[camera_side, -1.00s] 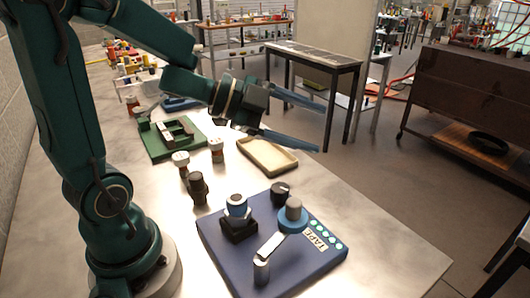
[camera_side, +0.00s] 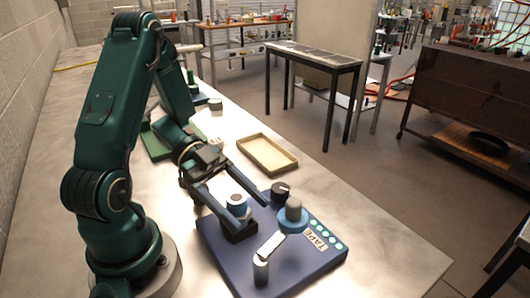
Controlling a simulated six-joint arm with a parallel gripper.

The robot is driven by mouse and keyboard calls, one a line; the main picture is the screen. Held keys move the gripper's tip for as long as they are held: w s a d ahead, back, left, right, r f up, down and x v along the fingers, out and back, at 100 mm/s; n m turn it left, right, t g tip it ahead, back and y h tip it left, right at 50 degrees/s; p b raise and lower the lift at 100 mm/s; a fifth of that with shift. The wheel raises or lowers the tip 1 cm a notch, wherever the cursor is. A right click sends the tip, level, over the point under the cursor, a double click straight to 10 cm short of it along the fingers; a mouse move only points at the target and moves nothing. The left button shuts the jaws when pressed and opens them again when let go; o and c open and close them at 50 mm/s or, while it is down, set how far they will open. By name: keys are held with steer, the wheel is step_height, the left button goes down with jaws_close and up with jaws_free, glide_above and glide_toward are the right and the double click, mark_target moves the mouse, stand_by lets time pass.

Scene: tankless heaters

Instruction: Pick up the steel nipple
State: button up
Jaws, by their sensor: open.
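A short cylinder with a grey top and a blue-and-white band, which looks like the steel nipple (camera_side: 237,204), stands upright in a black block (camera_side: 240,232) on the blue taping base (camera_side: 218,250). My gripper (camera_side: 248,219) is open and reaches down over the base from the upper left. One finger lies to the left of the cylinder and the other to its right. I see no clear grip on it, and I cannot tell whether a finger touches it.
A tan tray (camera_side: 267,154) lies behind, and a green fixture (camera_side: 156,145) is partly behind my arm. The table's right front is clear.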

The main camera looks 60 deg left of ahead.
steer(key=shift+x, duration=0.95)
steer(key=shift+a, duration=0.1)
jaws_close()
steer(key=shift+r, duration=0.1)
